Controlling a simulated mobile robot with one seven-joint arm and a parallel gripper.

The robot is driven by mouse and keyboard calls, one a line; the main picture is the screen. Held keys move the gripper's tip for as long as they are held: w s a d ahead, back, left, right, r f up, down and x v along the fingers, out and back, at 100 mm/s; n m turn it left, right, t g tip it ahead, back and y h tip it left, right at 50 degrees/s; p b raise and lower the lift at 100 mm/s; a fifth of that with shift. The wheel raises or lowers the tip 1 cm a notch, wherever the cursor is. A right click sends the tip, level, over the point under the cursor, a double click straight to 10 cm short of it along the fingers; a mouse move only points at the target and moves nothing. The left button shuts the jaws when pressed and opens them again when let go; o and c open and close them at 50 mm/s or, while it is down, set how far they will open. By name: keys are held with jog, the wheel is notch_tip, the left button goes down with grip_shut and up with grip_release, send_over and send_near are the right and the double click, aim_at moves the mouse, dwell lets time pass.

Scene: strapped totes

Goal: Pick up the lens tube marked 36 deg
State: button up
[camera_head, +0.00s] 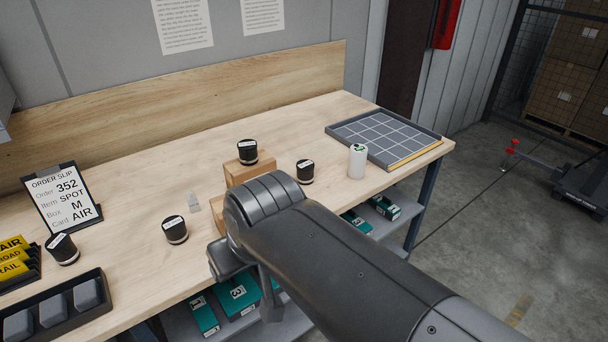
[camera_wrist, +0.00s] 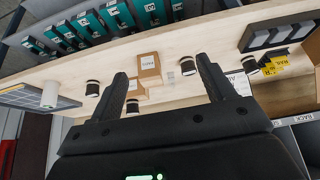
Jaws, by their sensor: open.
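Several black lens tubes with a pale band at the base stand upright on the bench. In the head view one (camera_head: 247,151) stands on a wooden block, one (camera_head: 305,171) is right of it, one (camera_head: 175,229) is left of my arm, and one (camera_head: 62,248) is by the order slip. Their top labels are too small to read, so I cannot tell which is 36 deg. The wrist view also shows tubes (camera_wrist: 188,67) beyond the fingers. My gripper (camera_wrist: 162,66) is open and empty above the bench; its fingers are not clearly visible in the head view.
A white cylinder (camera_head: 357,161) stands beside the grid tray (camera_head: 391,137). An order slip (camera_head: 62,198), yellow cards (camera_head: 14,257) and a dark tray of grey blocks (camera_head: 56,308) are at left. A labelled box (camera_wrist: 149,65) lies between the fingers' lines. Teal boxes (camera_head: 237,296) fill a lower shelf.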

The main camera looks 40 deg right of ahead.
jog(key=shift+o, duration=0.5)
jog(key=m+g+h, duration=0.2)
jog(key=m+h, duration=0.1)
jog(key=m, duration=0.4)
send_over(305, 164)
jog(key=s+a, duration=0.2)
jog(key=s, duration=0.1)
notch_tip(305, 164, down, 10)
jog(key=x, duration=0.4)
jog(key=shift+f, duration=0.15)
jog(key=shift+x, duration=3.15)
jog(key=shift+w, duration=0.2)
